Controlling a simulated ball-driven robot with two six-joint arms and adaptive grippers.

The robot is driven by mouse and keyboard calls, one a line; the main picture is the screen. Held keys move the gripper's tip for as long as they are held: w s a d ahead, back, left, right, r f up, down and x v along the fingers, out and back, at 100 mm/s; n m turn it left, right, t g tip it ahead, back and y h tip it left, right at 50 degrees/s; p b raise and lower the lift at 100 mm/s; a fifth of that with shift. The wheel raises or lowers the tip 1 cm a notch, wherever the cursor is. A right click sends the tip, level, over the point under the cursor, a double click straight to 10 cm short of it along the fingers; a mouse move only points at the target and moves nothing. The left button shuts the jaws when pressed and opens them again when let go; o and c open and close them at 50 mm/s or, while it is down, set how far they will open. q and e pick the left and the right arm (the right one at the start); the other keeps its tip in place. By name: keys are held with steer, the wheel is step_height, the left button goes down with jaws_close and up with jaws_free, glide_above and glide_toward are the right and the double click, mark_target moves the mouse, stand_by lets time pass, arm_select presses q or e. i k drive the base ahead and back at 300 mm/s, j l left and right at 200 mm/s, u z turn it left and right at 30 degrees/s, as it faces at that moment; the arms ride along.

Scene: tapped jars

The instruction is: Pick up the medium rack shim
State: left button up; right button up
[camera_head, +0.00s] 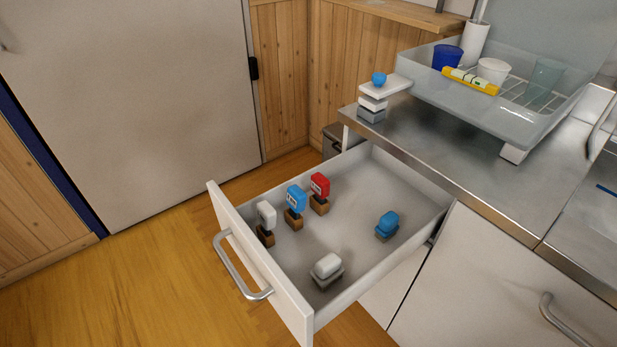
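No piece is clearly marked as the medium rack shim, and I cannot tell which one it is. A translucent dish rack tray (470,105) stands on the steel counter. A small white block (515,152) shows beneath its front corner. To the left of the tray is a stack: a grey block (371,116) at the bottom, a white block (372,102) above it, then a flat white slab (386,87) with a small blue cup-like piece (378,78) on top. Neither of my grippers is in view.
The open drawer (380,165) holds white, blue and red labelled pieces (296,200) on brown bases, plus a blue piece (387,223) and a white piece (327,266) on grey bases. Cups and a yellow item (470,81) sit in the tray. The counter front (440,165) is clear.

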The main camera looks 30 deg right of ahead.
mark_target(296, 198)
steer(key=z, duration=1.15)
